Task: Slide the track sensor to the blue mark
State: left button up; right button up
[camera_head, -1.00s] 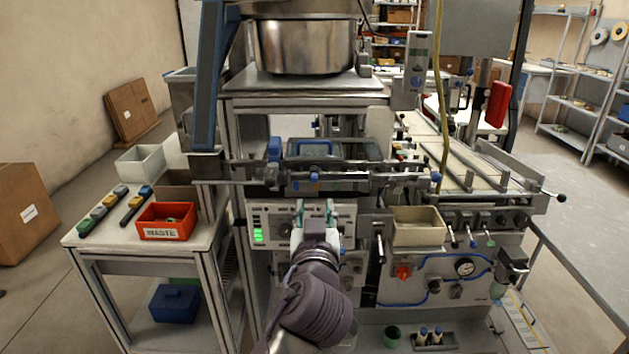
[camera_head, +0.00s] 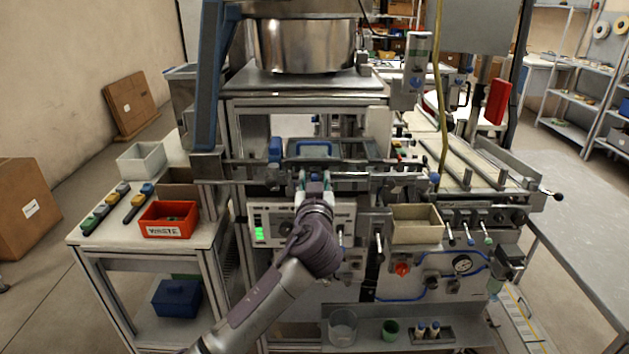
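My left gripper (camera_head: 314,179) is at the front rail (camera_head: 375,181) of the machine, with its two fingertips apart. A small part with blue on it sat on this rail earlier and may be the track sensor. The gripper now covers that spot, so I cannot tell whether the fingers touch it. I cannot make out a blue mark on the rail for certain. A blue knob (camera_head: 435,178) is at the rail's right end. My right gripper is not in view.
A control panel with green lights (camera_head: 260,235) is below the rail. A beige bin (camera_head: 416,225) stands to the right. A side table at left holds a red waste bin (camera_head: 168,219). A steel bowl (camera_head: 305,45) is above.

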aim_at(294, 182)
pick_arm(q)
grip_shut()
jog(key=a, duration=0.4)
jog(key=shift+a+f, duration=0.1)
jog(key=shift+a, duration=0.1)
